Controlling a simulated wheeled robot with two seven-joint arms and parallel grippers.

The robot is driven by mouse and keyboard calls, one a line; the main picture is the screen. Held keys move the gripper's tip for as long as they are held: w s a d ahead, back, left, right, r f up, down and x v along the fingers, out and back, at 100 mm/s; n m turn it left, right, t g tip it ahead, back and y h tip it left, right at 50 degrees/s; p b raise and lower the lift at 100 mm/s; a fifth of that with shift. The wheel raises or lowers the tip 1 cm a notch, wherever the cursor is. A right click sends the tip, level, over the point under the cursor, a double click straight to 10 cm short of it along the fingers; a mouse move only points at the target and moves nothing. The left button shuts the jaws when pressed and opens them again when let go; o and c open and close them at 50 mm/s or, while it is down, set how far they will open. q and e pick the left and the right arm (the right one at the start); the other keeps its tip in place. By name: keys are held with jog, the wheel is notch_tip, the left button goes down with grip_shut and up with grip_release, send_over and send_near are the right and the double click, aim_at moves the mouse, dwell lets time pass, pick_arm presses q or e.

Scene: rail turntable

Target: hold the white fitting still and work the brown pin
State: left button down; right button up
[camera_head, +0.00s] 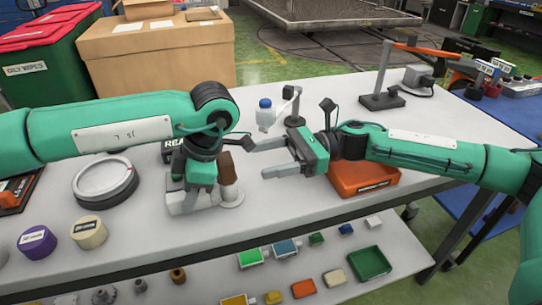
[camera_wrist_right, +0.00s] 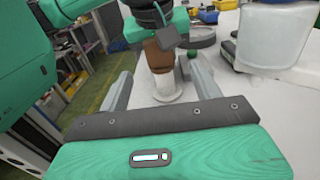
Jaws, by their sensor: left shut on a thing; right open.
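The white fitting (camera_head: 231,197) stands upright on the bench, with a round flange at its foot. It also shows in the wrist view (camera_wrist_right: 167,90). The brown pin (camera_head: 227,168) sits upright in its top; in the wrist view the pin (camera_wrist_right: 158,56) is partly covered by my left arm. My left gripper (camera_head: 205,203) is low beside the fitting and shut on it; the contact itself is mostly hidden. My right gripper (camera_head: 260,159) is open and empty, to the right of the pin, fingers pointing at it. In the wrist view the pin appears between the fingers, beyond their tips.
A blue-capped white bottle (camera_head: 265,115) stands behind my right gripper. An orange tray (camera_head: 362,180) lies under my right forearm. A round grey dial (camera_head: 104,183) is left of the fitting. A lower shelf (camera_head: 210,280) with small parts runs along the front.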

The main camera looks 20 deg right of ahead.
aim_at(227, 177)
jog(key=a, duration=0.7)
jog(key=shift+a, duration=0.15)
jog(key=shift+c, duration=0.4)
jog(key=c, duration=1.1)
